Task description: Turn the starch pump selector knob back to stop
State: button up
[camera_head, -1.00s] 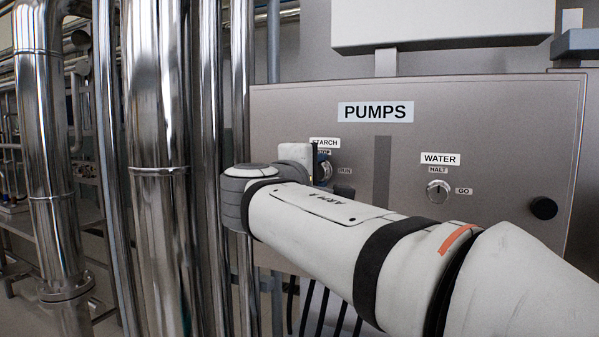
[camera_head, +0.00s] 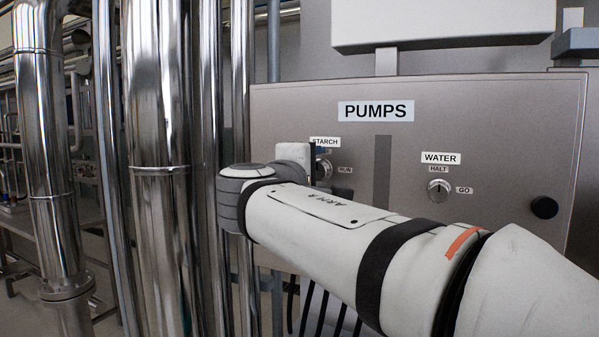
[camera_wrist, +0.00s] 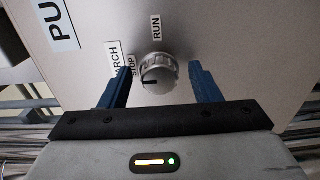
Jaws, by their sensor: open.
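The starch selector knob (camera_wrist: 158,72) is a silver round knob on the grey pump panel. In the wrist view a dark mark on it lies near its lower left, roughly toward the STOP label (camera_wrist: 133,65); RUN (camera_wrist: 156,27) is above it. My gripper (camera_wrist: 160,69) is open, with one blue finger on each side of the knob and gaps between. I cannot tell how deep the fingertips reach. In the head view the knob (camera_head: 324,170) is partly hidden by my wrist, and its STOP label is mostly covered.
The panel (camera_head: 480,120) also carries a water knob (camera_head: 438,190) with HALT and GO labels, and a black round knob (camera_head: 544,208) at the right. Steel pipes (camera_head: 160,120) stand close left of my wrist. Black cables (camera_head: 322,310) hang below.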

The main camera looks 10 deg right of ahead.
jog(key=v, duration=0.7)
jog(key=s+d+f+m+g+y+p, duration=0.2)
jog(key=d+f+g+p, duration=0.15)
jog(key=f, duration=0.35)
jog(key=s+d+f+m+g+y+p, duration=0.1)
jog(key=s+d+f+g+p, duration=0.2)
jog(key=f, duration=0.4)
jog(key=s+a+f+m+g+y+p, duration=0.1)
jog(key=s+f+m+g+y+p, duration=0.4)
jog(key=s+f, duration=0.5)
notch_tip(320, 180, down, 3)
jog(key=m+y+p, duration=0.1)
jog(key=m+y, duration=0.1)
jog(key=m, duration=0.1)
jog(key=shift+a+y, duration=0.3)
jog(key=shift+a, duration=0.05)
jog(key=shift+s+g, duration=0.1)
jog(key=shift+g, duration=0.15)
